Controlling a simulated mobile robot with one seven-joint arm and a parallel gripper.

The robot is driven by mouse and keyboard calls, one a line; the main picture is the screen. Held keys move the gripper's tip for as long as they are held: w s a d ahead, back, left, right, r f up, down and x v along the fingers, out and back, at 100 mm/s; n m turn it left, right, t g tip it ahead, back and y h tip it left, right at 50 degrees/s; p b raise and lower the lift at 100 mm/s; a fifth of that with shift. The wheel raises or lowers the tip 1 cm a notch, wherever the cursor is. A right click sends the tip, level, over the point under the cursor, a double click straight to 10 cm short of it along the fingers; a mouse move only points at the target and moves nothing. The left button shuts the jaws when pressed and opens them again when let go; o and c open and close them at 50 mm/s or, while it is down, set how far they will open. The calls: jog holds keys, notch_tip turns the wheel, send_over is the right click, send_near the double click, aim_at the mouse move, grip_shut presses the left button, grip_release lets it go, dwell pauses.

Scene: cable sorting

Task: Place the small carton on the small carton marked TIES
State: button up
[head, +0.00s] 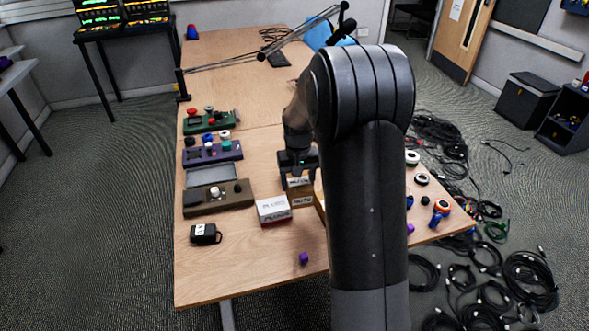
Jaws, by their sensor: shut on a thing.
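My gripper (298,174) points down over the right middle of the table, shut on a small carton (299,183) with a pale label. Directly below the held carton in the picture is a brown carton face (302,201) with dark lettering too small to read surely. I cannot tell whether the two touch or whether a gap lies between them. A white carton with a red front (273,211) stands just to the left, its lettering also hard to read. No TIES marking is clearly legible. My arm hides the area to the right of these cartons.
Control boxes with knobs, green (209,122), purple (212,153) and brown (218,198), line the table's left side. A black case (205,234) and a purple cap (304,258) lie near the front. The wooden table's (240,275) front left is mostly clear. Cables cover the floor at right.

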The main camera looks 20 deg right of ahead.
jog(key=w+d+r, duration=0.4)
jog(key=w+d, duration=0.7)
jog(key=d, duration=0.3)
jog(key=shift+n, duration=0.3)
jog(key=shift+w+a+f, duration=1.2)
jog(key=shift+a+f, duration=0.2)
jog(key=shift+f, duration=0.45)
jog(key=shift+w+a+f, duration=1.25)
jog(key=shift+a+f, duration=0.2)
jog(key=shift+f, duration=0.45)
jog(key=shift+w+a+f, duration=1.2)
jog(key=shift+a+f, duration=0.2)
jog(key=shift+f, duration=0.45)
jog(key=shift+f, duration=0.1)
jog(key=o, duration=1)
jog(key=shift+o, duration=0.2)
